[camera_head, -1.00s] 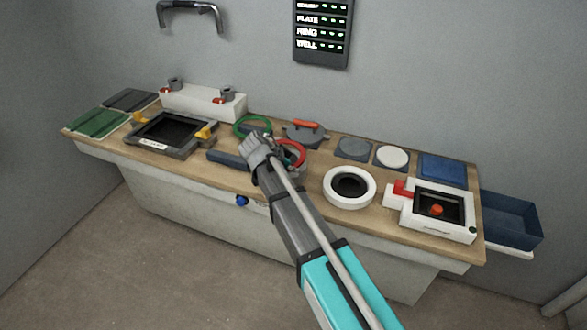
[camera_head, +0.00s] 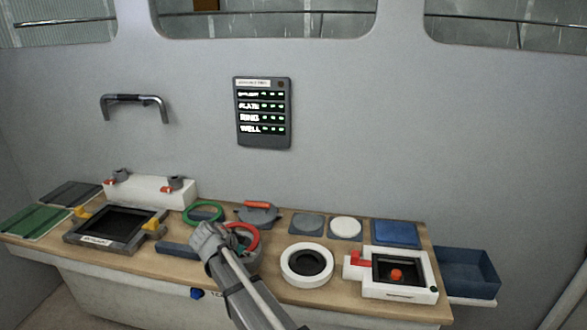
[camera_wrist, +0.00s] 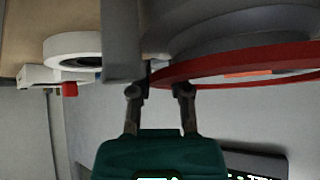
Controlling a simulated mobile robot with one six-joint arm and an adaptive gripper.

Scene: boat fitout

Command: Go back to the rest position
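My arm reaches over the workbench (camera_head: 215,284) from the front, its end close to a red ring (camera_head: 256,240) near the middle of the bench. My own wrist hides most of the gripper in the head view. In the wrist view my gripper (camera_wrist: 158,88) has its two dark fingers spread, with a gap between the tips. The red ring (camera_wrist: 240,66) passes edge-on just beyond the fingertips; I cannot tell whether it touches them. No held object shows between the fingers.
A green ring (camera_head: 190,216), a grey lidded part with a red handle (camera_head: 257,214) and a white ring (camera_head: 289,262) stand near my wrist. A black-framed tray (camera_head: 73,239) is left, a white box fixture (camera_head: 403,293) right. A status panel (camera_head: 263,141) and a wall handle (camera_head: 104,107) are above.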

